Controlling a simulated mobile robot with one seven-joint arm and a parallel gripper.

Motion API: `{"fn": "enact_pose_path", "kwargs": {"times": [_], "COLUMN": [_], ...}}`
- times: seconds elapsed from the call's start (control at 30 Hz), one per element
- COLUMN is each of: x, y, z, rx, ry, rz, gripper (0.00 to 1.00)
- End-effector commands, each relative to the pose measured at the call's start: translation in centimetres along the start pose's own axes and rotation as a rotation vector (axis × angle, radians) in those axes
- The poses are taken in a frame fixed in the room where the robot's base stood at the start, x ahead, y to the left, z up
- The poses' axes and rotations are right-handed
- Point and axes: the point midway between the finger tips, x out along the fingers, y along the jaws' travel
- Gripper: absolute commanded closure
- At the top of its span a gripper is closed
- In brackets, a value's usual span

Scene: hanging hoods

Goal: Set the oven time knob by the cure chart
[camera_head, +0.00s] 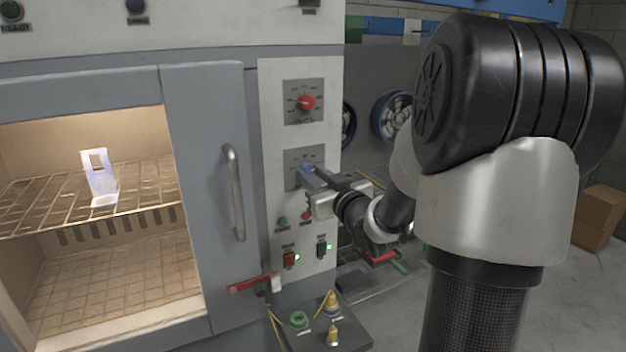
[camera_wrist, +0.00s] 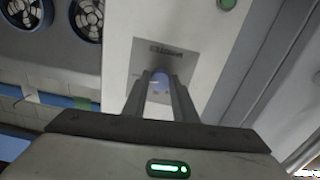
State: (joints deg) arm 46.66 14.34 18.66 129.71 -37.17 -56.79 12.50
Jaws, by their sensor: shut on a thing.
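The oven (camera_head: 205,100) stands at the left with a pale control panel (camera_head: 270,120) on its right side. A red knob (camera_head: 306,103) on a grey dial plate sits high on the panel. A blue knob (camera_head: 307,169) sits on the dial plate below it. My gripper (camera_head: 313,174) is at the blue knob, its fingers shut on it. In the wrist view the blue knob (camera_wrist: 160,82) shows between the two fingers. The fingers and hand partly cover its dial, and the scale marks are too small to read. I cannot make out a cure chart.
Below the dials are a green button (camera_head: 282,221), a red button (camera_head: 306,216) and two rocker switches. A door handle (camera_head: 234,192) stands out left of the panel. A red lever (camera_head: 253,283) and a small ledge with fittings (camera_head: 332,300) lie below. A bracket-like piece (camera_head: 99,176) stands on the oven rack.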

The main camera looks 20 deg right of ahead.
Motion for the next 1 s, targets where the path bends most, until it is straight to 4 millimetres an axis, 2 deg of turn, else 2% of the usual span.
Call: {"fn": "enact_pose_path", "kwargs": {"times": [0.6, 1.0], "x": [0.06, 0.06], "y": [-0.03, 0.06], "z": [0.24, -0.05], "rx": [-0.457, -0.604], "ry": [0.005, 0.003], "rz": [0.0, 0.0], "gripper": [0.97, 0.97]}}
